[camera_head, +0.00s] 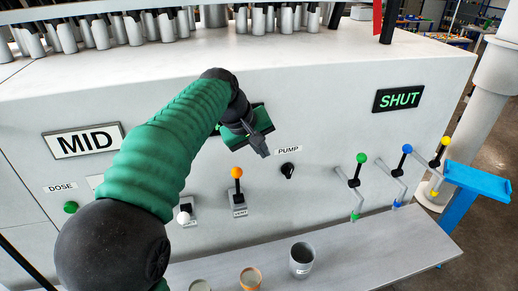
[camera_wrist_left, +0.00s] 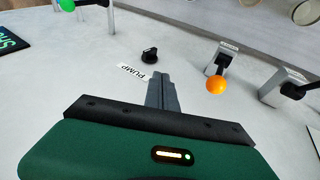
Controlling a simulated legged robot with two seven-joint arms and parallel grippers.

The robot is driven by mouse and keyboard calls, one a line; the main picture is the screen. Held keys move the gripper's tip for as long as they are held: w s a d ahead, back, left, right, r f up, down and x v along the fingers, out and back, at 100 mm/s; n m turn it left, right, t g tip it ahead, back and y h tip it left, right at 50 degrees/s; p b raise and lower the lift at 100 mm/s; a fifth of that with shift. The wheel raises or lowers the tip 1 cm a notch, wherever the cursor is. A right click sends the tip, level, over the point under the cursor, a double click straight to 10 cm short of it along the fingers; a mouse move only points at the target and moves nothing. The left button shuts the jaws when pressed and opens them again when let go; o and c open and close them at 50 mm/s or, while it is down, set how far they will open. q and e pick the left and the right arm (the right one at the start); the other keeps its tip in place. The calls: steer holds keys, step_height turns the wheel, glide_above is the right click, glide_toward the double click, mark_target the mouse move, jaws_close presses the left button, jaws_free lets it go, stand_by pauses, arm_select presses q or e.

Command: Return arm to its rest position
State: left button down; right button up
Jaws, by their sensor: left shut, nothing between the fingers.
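My left arm, in a green sleeve, reaches in from the left in the head view. Its gripper (camera_head: 262,148) is shut and empty, in front of the machine's white front panel (camera_head: 330,115), just left of the PUMP label (camera_head: 289,150). In the left wrist view the shut fingers (camera_wrist_left: 161,80) point towards the panel, close to the PUMP label (camera_wrist_left: 132,73) and the black pump knob (camera_wrist_left: 149,55). Whether the fingertips touch the panel cannot be told. My right gripper is not in view.
The orange-ball lever (camera_head: 237,174) stands just below the gripper. Green, blue and yellow levers (camera_head: 362,158) stick out at the right. Cups, including a grey one (camera_head: 302,260), stand on the ledge (camera_head: 375,245) below. Signs read MID (camera_head: 84,141) and SHUT (camera_head: 398,98).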

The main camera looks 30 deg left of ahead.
arm_select(q)
steer(key=shift+v, duration=1.35)
steer(key=shift+a, duration=0.1)
